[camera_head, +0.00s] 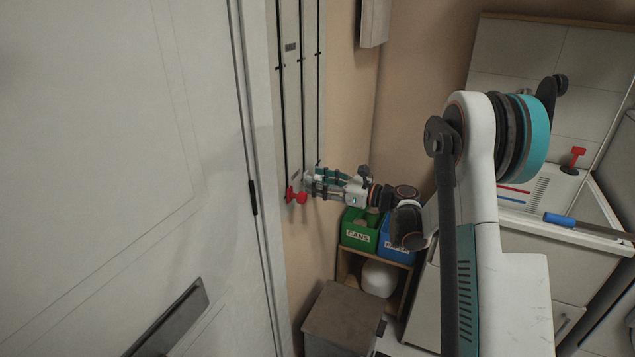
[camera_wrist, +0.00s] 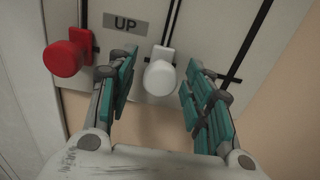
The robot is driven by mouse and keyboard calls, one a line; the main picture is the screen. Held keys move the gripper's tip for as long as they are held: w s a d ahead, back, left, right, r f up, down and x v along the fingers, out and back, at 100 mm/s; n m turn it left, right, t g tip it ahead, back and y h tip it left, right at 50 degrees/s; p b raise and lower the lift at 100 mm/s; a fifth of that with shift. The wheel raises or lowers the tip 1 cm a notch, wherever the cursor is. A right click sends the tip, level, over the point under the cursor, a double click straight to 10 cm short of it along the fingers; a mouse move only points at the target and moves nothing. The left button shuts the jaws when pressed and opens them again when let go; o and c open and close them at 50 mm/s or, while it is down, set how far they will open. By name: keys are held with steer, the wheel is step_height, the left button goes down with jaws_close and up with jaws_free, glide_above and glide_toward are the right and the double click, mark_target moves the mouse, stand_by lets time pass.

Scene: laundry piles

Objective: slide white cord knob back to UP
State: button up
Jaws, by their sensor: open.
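The white cord knob (camera_wrist: 160,76) is on a dark vertical slot in a pale wall panel. A grey plate reading UP (camera_wrist: 126,24) lies above and to its left. My gripper (camera_wrist: 157,72) is open, its teal-padded fingers on either side of the white knob in the wrist view. I cannot tell whether either finger touches it. In the head view my gripper (camera_head: 310,184) is at the panel's lower end, where the white knob is small and hard to make out. A red knob (camera_wrist: 64,58) sits left of the fingers, also visible in the head view (camera_head: 296,195).
The panel (camera_head: 293,90) has several parallel slots, with a door (camera_head: 110,150) at its left. Below my gripper are a green CANS bin (camera_head: 358,232), a blue bin (camera_head: 396,247) and a grey box (camera_head: 342,318). A counter (camera_head: 560,229) stands at the right.

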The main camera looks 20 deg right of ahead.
steer(key=v, duration=1.1)
steer(key=shift+s+d, duration=0.1)
steer(key=shift+s, duration=0.05)
